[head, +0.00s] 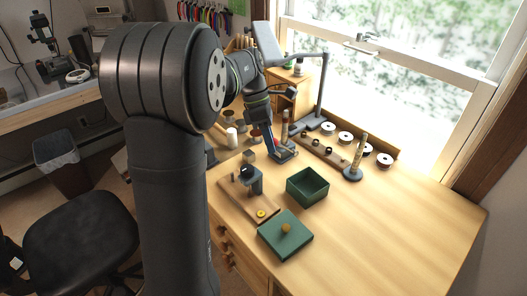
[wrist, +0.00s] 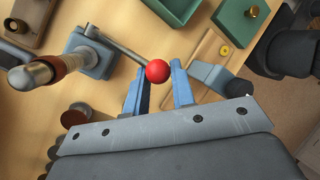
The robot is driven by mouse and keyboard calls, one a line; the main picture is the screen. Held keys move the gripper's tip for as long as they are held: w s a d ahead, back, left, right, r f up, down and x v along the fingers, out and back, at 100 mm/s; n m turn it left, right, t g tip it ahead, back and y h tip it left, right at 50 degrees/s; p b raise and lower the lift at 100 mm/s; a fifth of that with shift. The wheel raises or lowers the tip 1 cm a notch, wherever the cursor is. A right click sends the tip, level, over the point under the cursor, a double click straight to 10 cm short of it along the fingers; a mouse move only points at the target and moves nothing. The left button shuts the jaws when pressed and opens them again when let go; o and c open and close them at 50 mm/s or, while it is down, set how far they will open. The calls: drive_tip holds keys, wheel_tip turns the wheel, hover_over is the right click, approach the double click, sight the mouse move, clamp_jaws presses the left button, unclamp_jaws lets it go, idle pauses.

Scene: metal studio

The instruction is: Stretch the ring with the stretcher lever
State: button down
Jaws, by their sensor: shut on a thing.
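The ring stretcher (head: 281,155) stands on the bench beyond the wooden board, with a blue-grey base and an upright post. In the wrist view the stretcher (wrist: 92,52) has a grey lever (wrist: 125,52) ending in a red ball knob (wrist: 158,71). My gripper (wrist: 158,86) has its two blue fingers on either side of this knob and is shut on it. In the head view my gripper (head: 275,146) is close beside the stretcher, and the knob is mostly hidden. The post (wrist: 45,70) has a brownish band; I cannot tell whether a ring is on it.
An open green box (head: 307,187) and a green lid (head: 286,234) with a brass knob lie nearer the front. A wooden board (head: 243,193) carries a small blue-grey tool and a yellow disc. A striped post (head: 358,155) stands right. The bench's right front is clear.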

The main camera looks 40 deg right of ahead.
drive_tip(key=shift+s+d+r, duration=0.1)
drive_tip(key=shift+d+r, duration=0.55)
drive_tip(key=shift+d, duration=0.35)
drive_tip(key=shift+s+d+r, duration=0.1)
drive_tip(key=shift+d+r, duration=0.55)
drive_tip(key=shift+d, duration=0.3)
drive_tip(key=shift+r, duration=0.1)
drive_tip(key=c, duration=1.5)
unclamp_jaws()
drive_tip(key=shift+w, duration=0.1)
drive_tip(key=o, duration=0.3)
drive_tip(key=shift+d, duration=0.2)
drive_tip(key=shift+a, duration=0.15)
drive_tip(key=v, duration=1.1)
drive_tip(key=shift+w+a+r, duration=0.1)
drive_tip(key=shift+w+r, duration=0.15)
drive_tip(key=shift+r, duration=0.05)
